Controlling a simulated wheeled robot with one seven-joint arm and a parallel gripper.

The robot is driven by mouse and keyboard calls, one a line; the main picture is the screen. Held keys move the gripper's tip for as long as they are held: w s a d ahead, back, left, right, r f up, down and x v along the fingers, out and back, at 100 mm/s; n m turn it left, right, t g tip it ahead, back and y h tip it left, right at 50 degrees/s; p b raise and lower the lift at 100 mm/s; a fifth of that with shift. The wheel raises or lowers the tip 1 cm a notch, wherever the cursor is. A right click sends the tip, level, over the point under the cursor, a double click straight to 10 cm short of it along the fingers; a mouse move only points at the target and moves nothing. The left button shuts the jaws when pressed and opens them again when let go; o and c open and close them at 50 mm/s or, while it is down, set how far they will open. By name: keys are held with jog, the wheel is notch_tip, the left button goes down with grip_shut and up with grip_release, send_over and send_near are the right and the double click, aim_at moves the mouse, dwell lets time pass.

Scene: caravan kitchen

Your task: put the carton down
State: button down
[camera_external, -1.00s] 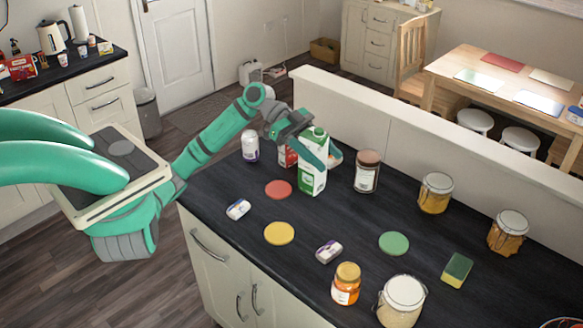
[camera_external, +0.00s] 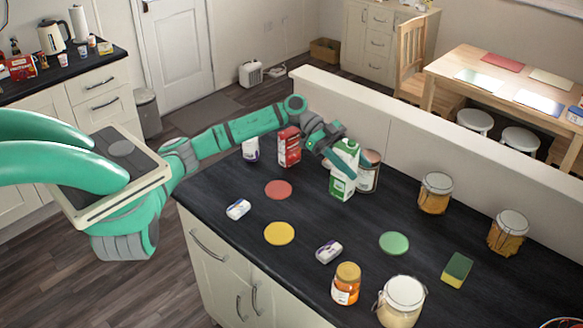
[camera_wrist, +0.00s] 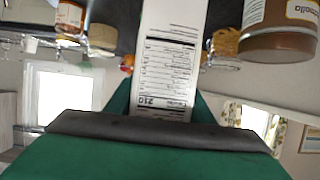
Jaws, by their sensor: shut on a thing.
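The green and white carton (camera_external: 342,172) is tilted, its top leaning to the right, over the dark counter in the external view. My gripper (camera_external: 333,150) is shut on the carton near its upper part. In the wrist view the carton's white side with printed text (camera_wrist: 168,75) stands between my gripper's fingers (camera_wrist: 165,105). I cannot tell whether the carton's base touches the counter (camera_external: 225,195).
A red carton (camera_external: 289,148) and a white-purple can (camera_external: 251,150) stand to the left. Red (camera_external: 278,190), yellow (camera_external: 279,233) and green (camera_external: 394,243) discs lie flat in front. Jars (camera_external: 435,193) stand to the right. A low wall (camera_external: 400,135) runs behind.

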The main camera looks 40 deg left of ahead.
jog(key=shift+w+d+f, duration=0.15)
jog(key=shift+w+f, duration=0.6)
jog(key=shift+f, duration=1.75)
jog(key=c, duration=0.8)
grip_release()
jog(key=shift+f, duration=0.1)
jog(key=shift+c, duration=0.2)
jog(key=v, duration=1.2)
